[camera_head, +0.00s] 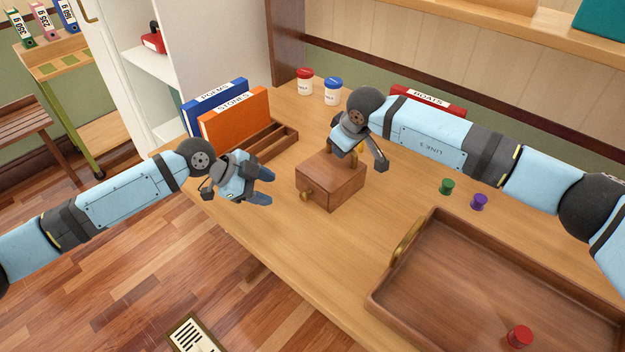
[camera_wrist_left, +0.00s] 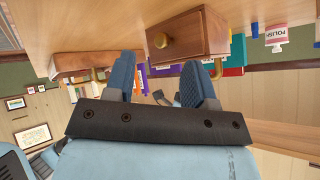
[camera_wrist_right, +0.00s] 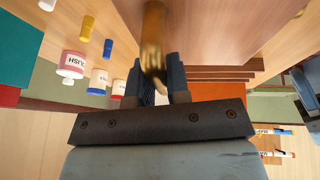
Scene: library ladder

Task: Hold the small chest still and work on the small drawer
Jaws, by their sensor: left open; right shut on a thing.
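The small brown wooden chest (camera_head: 340,178) stands on the table in the middle of the head view. Its small drawer (camera_head: 318,193) has a round brass knob (camera_head: 306,195) and faces the front left; I see no clear gap around it. My right gripper (camera_wrist_right: 153,85) is shut on the chest's brass top handle (camera_wrist_right: 153,40), and its arm covers part of the chest top in the head view. My left gripper (camera_head: 264,186) is open and empty, left of the chest and apart from the knob. The knob also shows ahead of its fingers in the left wrist view (camera_wrist_left: 160,40).
A wooden tray (camera_head: 385,292) with a brass handle and a red peg (camera_head: 519,336) fills the front right. Green (camera_head: 447,186) and purple (camera_head: 479,202) pegs stand behind it. Blue and orange books (camera_head: 235,120) and two jars (camera_head: 333,91) stand behind. Table front of the chest is clear.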

